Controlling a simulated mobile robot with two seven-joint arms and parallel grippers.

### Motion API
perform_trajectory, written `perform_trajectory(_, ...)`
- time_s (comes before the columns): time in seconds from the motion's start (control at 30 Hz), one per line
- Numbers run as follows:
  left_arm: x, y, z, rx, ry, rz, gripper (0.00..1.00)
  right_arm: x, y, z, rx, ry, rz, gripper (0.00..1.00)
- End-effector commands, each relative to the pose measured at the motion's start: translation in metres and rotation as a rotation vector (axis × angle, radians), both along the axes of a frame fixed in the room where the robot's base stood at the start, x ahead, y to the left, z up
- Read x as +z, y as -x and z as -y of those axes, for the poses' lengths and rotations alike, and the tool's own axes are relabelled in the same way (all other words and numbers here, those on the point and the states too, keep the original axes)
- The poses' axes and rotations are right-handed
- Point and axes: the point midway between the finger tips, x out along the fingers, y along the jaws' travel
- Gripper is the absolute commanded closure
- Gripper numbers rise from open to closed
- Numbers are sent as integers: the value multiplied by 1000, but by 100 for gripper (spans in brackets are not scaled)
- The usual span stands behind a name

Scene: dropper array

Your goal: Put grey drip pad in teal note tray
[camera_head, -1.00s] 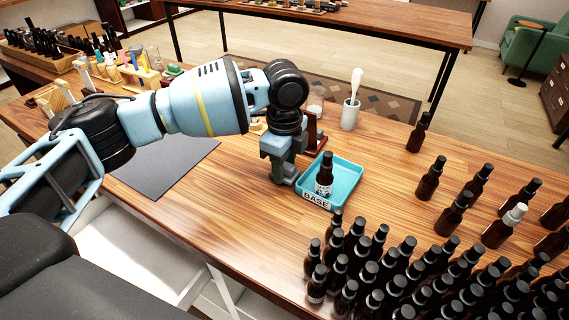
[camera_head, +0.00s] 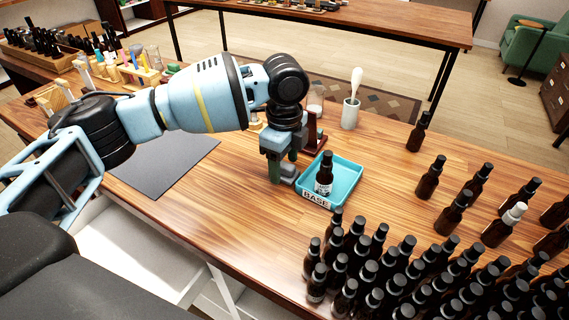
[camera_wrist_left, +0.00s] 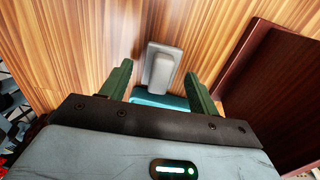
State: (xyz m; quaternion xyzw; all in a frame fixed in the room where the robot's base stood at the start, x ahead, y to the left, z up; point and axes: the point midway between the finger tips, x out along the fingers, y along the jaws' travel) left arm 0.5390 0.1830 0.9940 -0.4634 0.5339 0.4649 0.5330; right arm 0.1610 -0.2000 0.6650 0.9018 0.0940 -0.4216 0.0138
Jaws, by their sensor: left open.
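The teal tray (camera_head: 345,187) stands on the wooden table with a dark bottle (camera_head: 324,172) upright in it and a "BASE" label on its front. The grey drip pad (camera_wrist_left: 162,66) lies on the table in the left wrist view, ahead of my left gripper (camera_wrist_left: 158,82). The gripper is open and the pad's near part lies between the lines of its two green fingers, with nothing clasped. A strip of teal (camera_wrist_left: 160,101) shows just below the pad, partly hidden by the gripper body. In the head view the left gripper (camera_head: 281,178) is low beside the tray's left edge.
A dark red-brown stand (camera_head: 313,128) rises close behind the gripper and fills the right of the wrist view. A white cup (camera_head: 350,115) stands behind the tray. Many dark bottles (camera_head: 400,270) crowd the front right. A dark grey mat (camera_head: 165,168) lies to the left.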

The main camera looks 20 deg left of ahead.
Motion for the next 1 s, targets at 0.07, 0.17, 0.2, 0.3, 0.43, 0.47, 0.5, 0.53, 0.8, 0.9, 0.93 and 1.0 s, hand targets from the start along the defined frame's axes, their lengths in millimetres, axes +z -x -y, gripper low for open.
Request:
perform_trajectory(0.07, 17, -1, 0, 0, 2, 7, 39, 2, -1, 0, 0, -1, 4, 64)
perform_trajectory(0.17, 37, -1, 0, 0, 1, 8, 39, 4, -3, 0, 0, 0, 8, 64)
perform_trajectory(0.2, 46, -1, 1, 0, 2, 8, 39, 5, -3, 0, 0, 0, 9, 64)
perform_trajectory(0.3, 66, -1, 1, 0, 2, 7, 39, 6, -4, 0, -1, -1, 12, 64)
perform_trajectory(0.43, 88, -1, 1, -1, 2, 7, 39, 8, -5, -1, -3, -2, 14, 64)
perform_trajectory(0.47, 92, -1, 1, 0, 2, 6, 39, 8, -5, -1, -4, -2, 15, 64)
perform_trajectory(0.5, 97, -1, 0, 0, 1, 5, 39, 8, -5, -1, -4, -2, 15, 64)
perform_trajectory(0.53, 100, -1, 0, 0, 2, 5, 39, 8, -5, -1, -4, -3, 16, 64)
perform_trajectory(0.8, 112, 0, 0, 0, 1, 2, 39, 9, -5, -1, -4, -3, 15, 64)
perform_trajectory(0.9, 112, 0, 0, 0, 1, 2, 48, 8, -5, -1, -4, -3, 15, 64)
perform_trajectory(0.93, 112, 0, 0, 0, 1, 2, 52, 8, -5, -1, -4, -3, 15, 64)
perform_trajectory(1.0, 112, 0, 0, 0, 1, 2, 53, 8, -5, -1, -4, -3, 15, 64)
